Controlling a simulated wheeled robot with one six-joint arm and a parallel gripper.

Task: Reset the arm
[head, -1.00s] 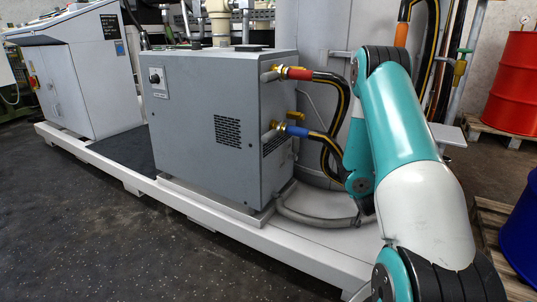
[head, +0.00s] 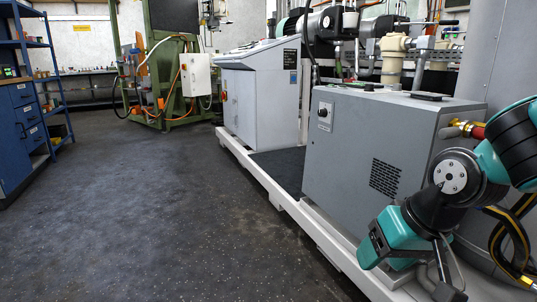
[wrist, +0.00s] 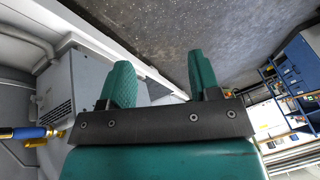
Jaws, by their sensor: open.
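My arm (head: 459,180) is bent in front of the grey cabinet at the right of the head view, with its teal and black links partly cut off by the frame edge. My gripper (wrist: 160,76) shows in the wrist view with two green fingers set apart and nothing between them. It is open and empty. Beyond its fingers lie the white platform edge and the dark floor. In the head view I cannot make out the fingers clearly. No drum shows in the current views.
The grey cabinet (head: 345,150) stands on a white platform (head: 318,232), close to my arm, with hoses at the right (head: 512,235). A control console (head: 262,85) is further back. A blue shelf unit (head: 20,125) stands at the left. The dark floor (head: 170,210) between is clear.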

